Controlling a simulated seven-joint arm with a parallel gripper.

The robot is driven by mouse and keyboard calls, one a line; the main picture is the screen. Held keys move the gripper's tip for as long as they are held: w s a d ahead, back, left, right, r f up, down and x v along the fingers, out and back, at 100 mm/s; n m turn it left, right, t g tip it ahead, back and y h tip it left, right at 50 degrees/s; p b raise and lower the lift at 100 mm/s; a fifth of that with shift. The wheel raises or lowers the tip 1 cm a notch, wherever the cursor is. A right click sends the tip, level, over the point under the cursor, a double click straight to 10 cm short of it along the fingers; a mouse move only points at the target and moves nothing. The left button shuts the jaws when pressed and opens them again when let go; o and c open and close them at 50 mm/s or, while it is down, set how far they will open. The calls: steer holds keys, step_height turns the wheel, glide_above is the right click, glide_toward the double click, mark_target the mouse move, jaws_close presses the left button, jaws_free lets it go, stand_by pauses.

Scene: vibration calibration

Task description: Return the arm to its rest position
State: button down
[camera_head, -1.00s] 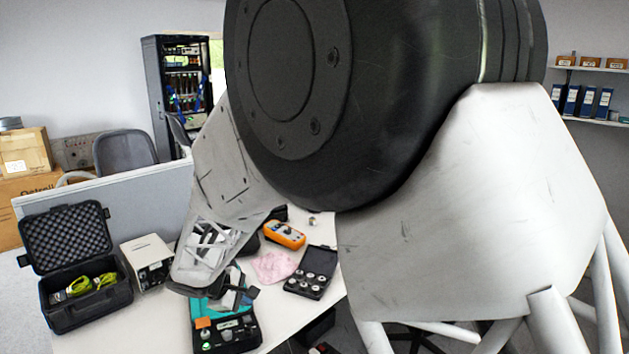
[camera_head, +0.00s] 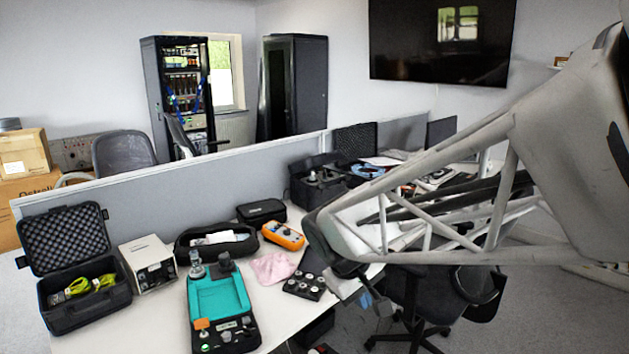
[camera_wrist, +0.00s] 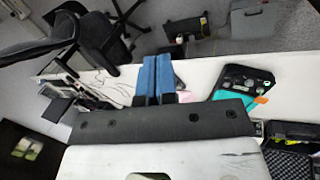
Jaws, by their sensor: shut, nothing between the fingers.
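My arm reaches in from the right in the head view, its white truss-like link slanting down to the left. My gripper (camera_wrist: 156,62) shows in the wrist view as two blue fingers side by side, shut and empty. In the head view my gripper (camera_head: 366,300) is partly hidden at the lower end of the arm, by the desk's right edge. It appears to touch nothing, though the gap to the desk is hard to judge.
The white desk (camera_head: 285,322) holds a teal-and-black device (camera_head: 220,296), an orange meter (camera_head: 283,236), a pink cloth (camera_head: 272,267), a small black tray of round parts (camera_head: 303,286) and an open black case (camera_head: 85,295). An office chair (camera_head: 415,295) stands right of the desk.

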steer(key=s+d+r+m+y, duration=0.1)
steer(key=s+d+m, duration=0.2)
steer(key=s, duration=0.6)
steer(key=s+d+r+m+y, duration=0.1)
steer(key=s+d+m+y, duration=0.1)
steer(key=s+d, duration=0.4)
steer(key=s+m, duration=0.1)
steer(key=s, duration=0.2)
steer(key=shift+s+d+m+t, duration=0.15)
steer(key=shift+d+m+t, duration=0.15)
